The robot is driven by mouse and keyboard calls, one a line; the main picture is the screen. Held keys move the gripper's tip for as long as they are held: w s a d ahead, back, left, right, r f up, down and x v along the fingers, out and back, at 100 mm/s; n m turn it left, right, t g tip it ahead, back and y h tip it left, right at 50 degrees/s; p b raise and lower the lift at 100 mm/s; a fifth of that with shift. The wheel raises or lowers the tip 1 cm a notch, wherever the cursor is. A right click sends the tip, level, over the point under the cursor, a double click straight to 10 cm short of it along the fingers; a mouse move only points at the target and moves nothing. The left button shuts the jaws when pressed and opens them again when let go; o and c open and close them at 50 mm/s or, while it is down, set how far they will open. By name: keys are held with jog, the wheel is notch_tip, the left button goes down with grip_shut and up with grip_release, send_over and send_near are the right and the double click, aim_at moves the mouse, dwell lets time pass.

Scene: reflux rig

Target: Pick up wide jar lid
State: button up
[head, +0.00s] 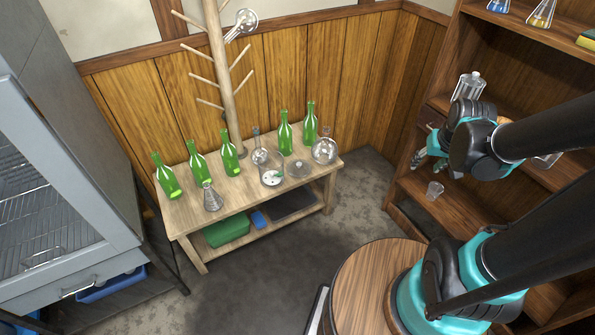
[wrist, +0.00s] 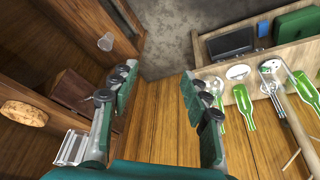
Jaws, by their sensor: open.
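A flat, round, pale disc (head: 299,169) lies on the wooden table and also shows in the wrist view (wrist: 238,72). I cannot tell for certain which is the wide jar lid. My gripper (head: 430,158) is open and empty in front of the shelf, and its spread fingers show in the wrist view (wrist: 159,74).
A small clear cup (head: 435,189) sits on a lower shelf of the wooden shelf unit (head: 405,195). Floor between is clear.

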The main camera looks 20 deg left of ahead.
jog(key=w+a+f+n+y, duration=0.1)
jog(key=w+a+f+n, duration=0.15)
jog(key=w+a, duration=0.85)
jog(key=n+g+y, duration=0.1)
jog(key=n+y, duration=0.1)
jog(key=n, duration=0.3)
send_over(299, 163)
jog(key=s+d, duration=0.2)
jog(key=d, duration=0.1)
jog(key=f, duration=2.6)
jog(key=shift+w+a+f, duration=0.15)
jog(key=shift+a+f, duration=0.05)
jog(key=shift+f, duration=0.05)
jog(key=shift+x, duration=3)
jog(key=shift+s+a, duration=0.1)
jog(key=shift+s, duration=0.1)
grip_shut()
